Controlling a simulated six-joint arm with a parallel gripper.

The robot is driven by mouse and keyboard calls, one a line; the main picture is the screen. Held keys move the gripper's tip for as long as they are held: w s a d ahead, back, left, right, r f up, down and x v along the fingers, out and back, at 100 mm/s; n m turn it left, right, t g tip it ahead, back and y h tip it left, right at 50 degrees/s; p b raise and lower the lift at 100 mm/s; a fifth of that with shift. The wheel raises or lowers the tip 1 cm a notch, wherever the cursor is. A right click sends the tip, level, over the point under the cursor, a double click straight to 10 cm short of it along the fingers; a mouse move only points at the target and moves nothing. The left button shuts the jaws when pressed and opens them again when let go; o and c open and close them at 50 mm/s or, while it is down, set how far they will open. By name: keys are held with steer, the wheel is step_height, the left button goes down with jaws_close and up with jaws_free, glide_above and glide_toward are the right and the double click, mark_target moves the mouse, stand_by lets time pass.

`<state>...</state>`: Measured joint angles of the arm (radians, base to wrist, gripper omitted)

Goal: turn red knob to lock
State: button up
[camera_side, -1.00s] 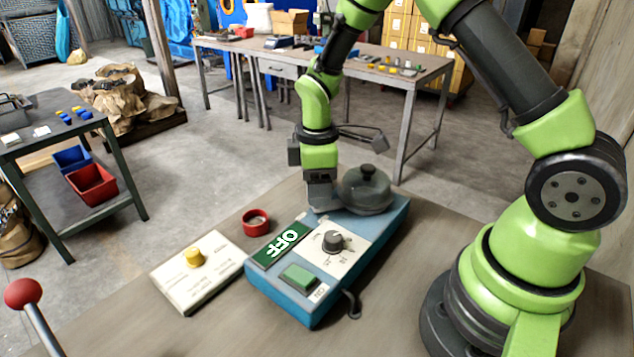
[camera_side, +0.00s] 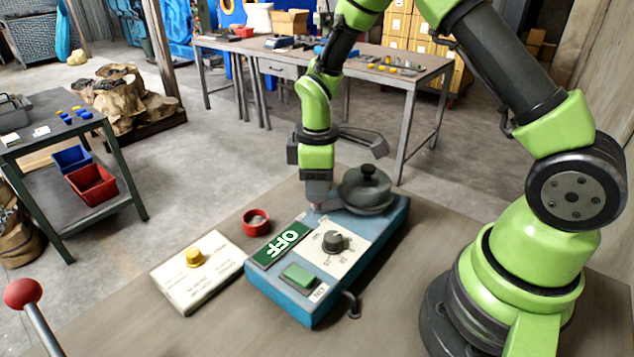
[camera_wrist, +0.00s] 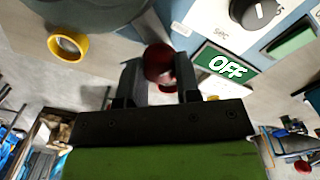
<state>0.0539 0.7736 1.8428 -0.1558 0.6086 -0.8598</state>
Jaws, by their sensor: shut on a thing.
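The red knob (camera_wrist: 160,64) shows between my two fingers in the wrist view, gripped by them. My gripper (camera_wrist: 157,82) points down and is shut on it. In the side view my gripper (camera_side: 318,205) is at the far left corner of the blue box (camera_side: 330,285), beside the dark round drum (camera_side: 367,190). The knob is mostly hidden there by the fingers. The green OFF display (camera_side: 282,246) on the box also shows in the wrist view (camera_wrist: 226,68). I cannot make out the knob's lock marking.
The box carries a black dial (camera_side: 333,241) and a green button (camera_side: 299,275). A red ring-shaped cup (camera_side: 256,222) and a cream panel with a yellow knob (camera_side: 194,257) lie left of it. A red-balled lever (camera_side: 22,293) stands at the front left.

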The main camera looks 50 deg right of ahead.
steer(key=m, duration=1.2)
steer(key=shift+m, duration=2.1)
steer(key=o, duration=0.9)
steer(key=shift+o, duration=0.2)
steer(key=shift+r, duration=0.1)
